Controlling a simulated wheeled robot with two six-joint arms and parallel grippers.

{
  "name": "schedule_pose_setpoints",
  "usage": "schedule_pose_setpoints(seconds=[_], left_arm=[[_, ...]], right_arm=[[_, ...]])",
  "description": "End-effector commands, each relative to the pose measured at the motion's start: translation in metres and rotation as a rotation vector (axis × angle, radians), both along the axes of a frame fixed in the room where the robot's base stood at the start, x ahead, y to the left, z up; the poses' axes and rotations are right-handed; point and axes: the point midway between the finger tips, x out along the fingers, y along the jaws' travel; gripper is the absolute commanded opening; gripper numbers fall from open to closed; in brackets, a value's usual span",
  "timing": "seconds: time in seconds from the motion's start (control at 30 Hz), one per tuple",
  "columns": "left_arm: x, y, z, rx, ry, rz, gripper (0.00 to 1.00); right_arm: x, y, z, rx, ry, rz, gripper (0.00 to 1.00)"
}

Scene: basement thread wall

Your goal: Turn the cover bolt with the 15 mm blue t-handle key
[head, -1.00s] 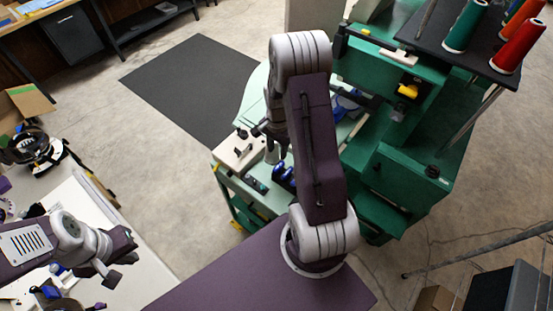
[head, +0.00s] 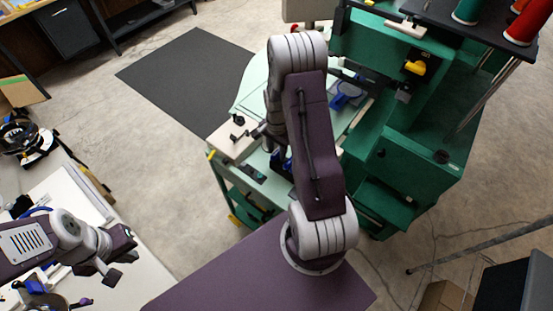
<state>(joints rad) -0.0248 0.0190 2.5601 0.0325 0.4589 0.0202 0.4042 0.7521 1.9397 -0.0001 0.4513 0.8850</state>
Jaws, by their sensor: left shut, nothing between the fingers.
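My left gripper (head: 113,264) is over the white bench at the lower left, shut and empty. My right arm reaches over the green machine (head: 405,150). Its gripper is mostly hidden behind the arm; dark parts near its end show beside a cream block (head: 228,148) with black knobs on top. Blue pieces (head: 277,161) show just left of the right forearm, partly covered by it; I cannot tell whether one is the t-handle key or whether the gripper holds it. I cannot make out the cover bolt for certain.
A blue part (head: 348,93) lies on the machine's pale bed. Thread spools (head: 524,24) stand on a black shelf at the upper right. The white bench (head: 140,292) carries black and blue items. A dark mat (head: 185,85) lies on open floor. A metal pole (head: 480,244) crosses at right.

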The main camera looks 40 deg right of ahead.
Motion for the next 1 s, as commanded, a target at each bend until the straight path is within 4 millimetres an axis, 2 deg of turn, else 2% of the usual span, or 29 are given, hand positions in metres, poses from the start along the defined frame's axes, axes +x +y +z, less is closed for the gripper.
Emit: schedule_pose_setpoints(seconds=[0.1, 0.13, 0.27, 0.53, 1.0], left_arm=[[0.000, 0.000, 0.001, 0.000, 0.000, 0.000, 0.00], [0.000, 0.000, 0.001, 0.000, 0.000, 0.000, 0.00], [0.000, 0.000, 0.001, 0.000, 0.000, 0.000, 0.00], [0.000, 0.000, 0.004, 0.000, 0.000, 0.000, 0.00], [0.000, 0.000, 0.031, 0.000, 0.000, 0.000, 0.00]], right_arm=[[0.000, 0.000, 0.001, -0.001, -0.001, 0.000, 0.38], [0.000, 0.000, 0.001, -0.001, -0.001, 0.000, 0.35], [0.000, 0.000, 0.001, -0.001, -0.001, 0.000, 0.00], [0.001, 0.000, 0.005, 0.000, -0.002, 0.000, 0.00], [0.001, 0.000, 0.034, -0.001, -0.002, 0.000, 0.00]])
